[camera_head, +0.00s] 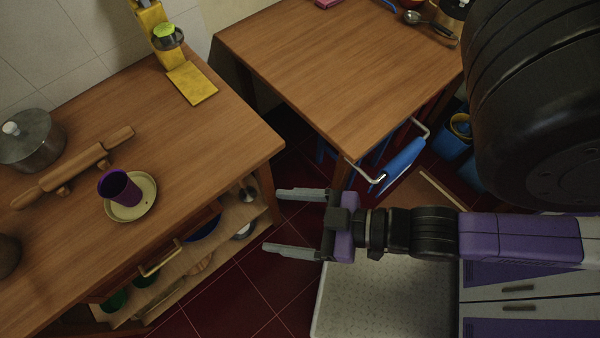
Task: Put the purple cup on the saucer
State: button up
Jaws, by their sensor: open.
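The purple cup (119,188) stands on the left wooden counter, over a pale cream saucer (145,206). It looks tilted or off-centre toward the saucer's upper left side; I cannot tell exactly how its base rests. My gripper (272,221) is open and empty. Its two grey fingers point left, toward the counter. It is to the right of the cup and saucer, well apart from them, beyond the counter's front edge over the dark red floor.
On the left counter (213,137) are a rolling pin (85,163), a lidded metal pot (32,138) and a yellow stand (168,45). A shelf with dishes is below.

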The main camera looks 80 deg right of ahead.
jog(key=shift+h, duration=0.3)
jog(key=s+r, duration=0.3)
jog(key=shift+d+r, duration=0.25)
jog(key=shift+d, duration=0.15)
